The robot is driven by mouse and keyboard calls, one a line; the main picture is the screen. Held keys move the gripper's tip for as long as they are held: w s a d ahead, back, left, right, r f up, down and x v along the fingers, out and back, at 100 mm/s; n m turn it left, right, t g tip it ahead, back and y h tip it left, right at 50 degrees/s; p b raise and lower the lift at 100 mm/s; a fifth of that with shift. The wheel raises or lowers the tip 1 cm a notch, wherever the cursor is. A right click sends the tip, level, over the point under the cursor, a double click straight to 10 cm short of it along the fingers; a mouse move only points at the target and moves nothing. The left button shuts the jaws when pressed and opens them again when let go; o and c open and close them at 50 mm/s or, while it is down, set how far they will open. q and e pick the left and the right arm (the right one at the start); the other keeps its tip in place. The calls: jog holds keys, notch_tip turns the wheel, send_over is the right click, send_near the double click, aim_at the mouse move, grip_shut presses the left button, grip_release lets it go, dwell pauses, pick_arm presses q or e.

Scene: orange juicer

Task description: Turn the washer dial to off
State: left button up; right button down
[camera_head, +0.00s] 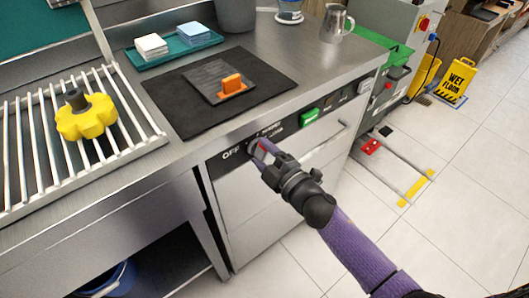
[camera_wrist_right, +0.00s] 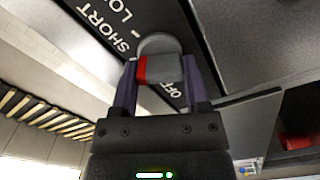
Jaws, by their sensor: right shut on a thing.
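The washer dial (camera_head: 253,146) is a round grey knob on the dark control panel of the steel washer (camera_head: 262,190). In the right wrist view the dial (camera_wrist_right: 160,46) has a raised grip bar with a red mark at its left end. The exact setting that the dial points to is unclear. My left gripper is not in view.
A green button (camera_head: 309,117) sits right of the dial on the panel. Above are a black mat (camera_head: 180,118), an orange-handled tool (camera_head: 232,85) and a yellow knob-like part (camera_head: 90,120) on a rack. A wet floor sign (camera_head: 458,80) stands far right. The floor at right is mostly clear.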

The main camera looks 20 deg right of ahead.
jog(key=n, duration=0.5)
jog(key=shift+f+n, duration=0.15)
jog(key=shift+n, duration=0.15)
jog(key=n+b, duration=0.1)
jog(key=n, duration=0.2)
jog(key=shift+n, duration=0.3)
jog(key=n, duration=0.3)
jog(key=shift+f, duration=0.1)
jog(key=shift+n+b, duration=0.4)
jog(key=shift+n, duration=0.2)
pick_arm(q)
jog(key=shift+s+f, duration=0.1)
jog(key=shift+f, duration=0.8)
pick_arm(e)
jog(key=shift+n, duration=0.3)
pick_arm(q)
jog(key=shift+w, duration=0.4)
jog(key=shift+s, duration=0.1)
